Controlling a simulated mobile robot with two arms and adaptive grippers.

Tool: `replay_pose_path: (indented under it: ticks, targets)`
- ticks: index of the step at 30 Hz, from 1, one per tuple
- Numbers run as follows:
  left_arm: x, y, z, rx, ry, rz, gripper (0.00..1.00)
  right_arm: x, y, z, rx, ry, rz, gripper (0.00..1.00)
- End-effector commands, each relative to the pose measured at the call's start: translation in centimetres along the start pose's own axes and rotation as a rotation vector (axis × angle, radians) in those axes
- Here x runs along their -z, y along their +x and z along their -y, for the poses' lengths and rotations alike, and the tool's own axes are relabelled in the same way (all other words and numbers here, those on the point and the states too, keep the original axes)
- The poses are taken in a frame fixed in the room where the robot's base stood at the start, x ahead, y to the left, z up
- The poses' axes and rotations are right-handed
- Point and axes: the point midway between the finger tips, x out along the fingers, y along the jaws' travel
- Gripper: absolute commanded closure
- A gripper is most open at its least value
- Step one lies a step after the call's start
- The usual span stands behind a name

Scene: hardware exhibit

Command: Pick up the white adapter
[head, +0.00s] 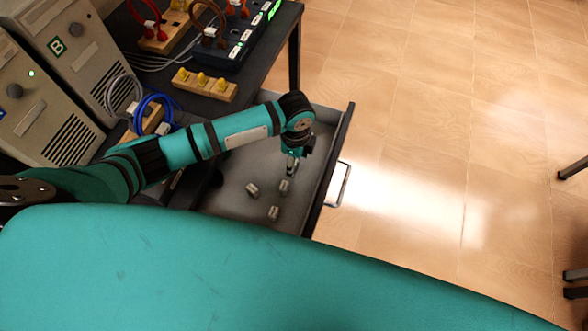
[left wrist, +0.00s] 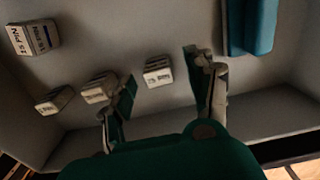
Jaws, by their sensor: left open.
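Several small whitish-grey adapters lie in an open drawer (head: 232,206). In the head view, one adapter (head: 284,186) lies just below my left gripper (head: 291,167), with two more adapters (head: 252,189) (head: 273,213) close by. In the left wrist view my left gripper (left wrist: 161,68) is open, and a pale adapter (left wrist: 158,72) shows between its fingertips, apparently untouched. Another adapter (left wrist: 99,89) is partly covered by the left finger. A smaller one (left wrist: 53,101) and a larger one with printed text (left wrist: 33,38) lie further left. I cannot tell which is the white adapter. My right gripper is out of view.
The drawer front with its handle (head: 341,185) bounds the right side. Above the drawer, the dark table (head: 262,72) carries grey computer cases (head: 65,45), a wooden block with yellow parts (head: 204,84) and a blue cable (head: 155,108).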

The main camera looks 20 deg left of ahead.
Motion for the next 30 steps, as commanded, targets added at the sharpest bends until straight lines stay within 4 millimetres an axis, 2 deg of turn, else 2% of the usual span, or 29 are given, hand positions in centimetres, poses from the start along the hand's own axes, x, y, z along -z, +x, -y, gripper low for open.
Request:
replay_pose_path:
  ticks: [1, 8, 21, 30]
  targets:
    - [0.00, 0.45, 0.05, 0.002, 0.000, 0.000, 0.44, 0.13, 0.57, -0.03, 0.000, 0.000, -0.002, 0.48]
    - [0.00, 0.19, 0.03, 0.001, 0.000, 0.000, 0.44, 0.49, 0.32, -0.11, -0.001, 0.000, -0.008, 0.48]
    - [-0.01, 0.23, 0.01, 0.001, 0.000, 0.000, 1.00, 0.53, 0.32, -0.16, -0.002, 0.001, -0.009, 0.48]
    - [0.00, -0.07, 0.01, 0.001, 0.000, 0.000, 1.00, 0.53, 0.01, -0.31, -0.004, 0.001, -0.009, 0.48]
